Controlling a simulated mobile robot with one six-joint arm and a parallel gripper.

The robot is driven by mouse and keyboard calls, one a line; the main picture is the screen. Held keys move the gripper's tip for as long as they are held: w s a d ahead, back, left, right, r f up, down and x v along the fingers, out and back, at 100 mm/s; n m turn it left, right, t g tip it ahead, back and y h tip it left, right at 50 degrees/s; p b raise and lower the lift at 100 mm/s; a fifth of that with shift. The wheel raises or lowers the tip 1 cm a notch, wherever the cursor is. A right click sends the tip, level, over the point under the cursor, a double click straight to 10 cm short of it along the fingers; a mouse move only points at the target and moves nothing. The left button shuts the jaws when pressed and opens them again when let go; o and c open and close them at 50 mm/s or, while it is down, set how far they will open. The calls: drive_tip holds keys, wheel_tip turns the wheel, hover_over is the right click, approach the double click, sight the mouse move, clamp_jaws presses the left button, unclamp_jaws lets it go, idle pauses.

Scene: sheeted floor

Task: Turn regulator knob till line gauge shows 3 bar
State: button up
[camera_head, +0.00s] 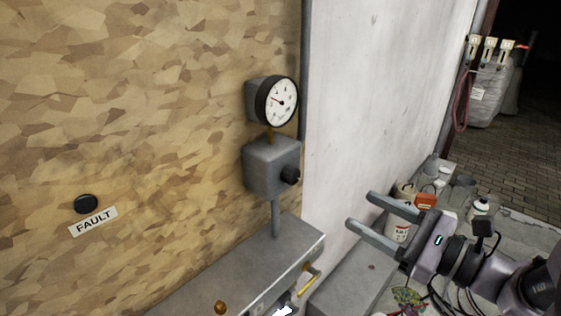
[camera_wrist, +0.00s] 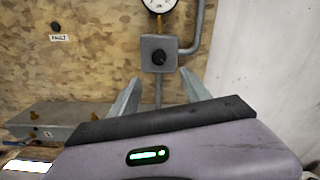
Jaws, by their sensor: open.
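The line gauge (camera_head: 281,102) is a round white dial with a black rim on the wood-chip board. The dial's lower part also shows in the wrist view (camera_wrist: 159,4). Below it is a grey regulator box (camera_head: 268,167) with a black knob (camera_head: 290,176) on its front. In the wrist view the knob (camera_wrist: 159,58) lies beyond and above my fingertips, between them in width. My gripper (camera_head: 360,209) is open and empty, to the right of the knob and apart from it.
A grey metal box (camera_head: 235,265) with a yellow handle (camera_head: 311,270) juts out below the regulator. A pipe (camera_head: 275,218) joins them. A black button (camera_head: 86,204) labelled FAULT is at left. Several containers (camera_head: 405,205) stand behind my gripper. A white wall panel (camera_head: 370,90) is at right.

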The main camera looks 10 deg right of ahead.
sight(296, 177)
drive_tip(key=b+x, duration=0.1)
drive_tip(key=x, duration=1.5)
drive_tip(key=shift+a+f, duration=0.1)
clamp_jaws()
drive_tip(key=shift+r+m+p, duration=0.25)
drive_tip(key=shift+m+p, duration=0.45)
drive_tip(key=shift+p, duration=0.15)
drive_tip(key=shift+f, duration=0.25)
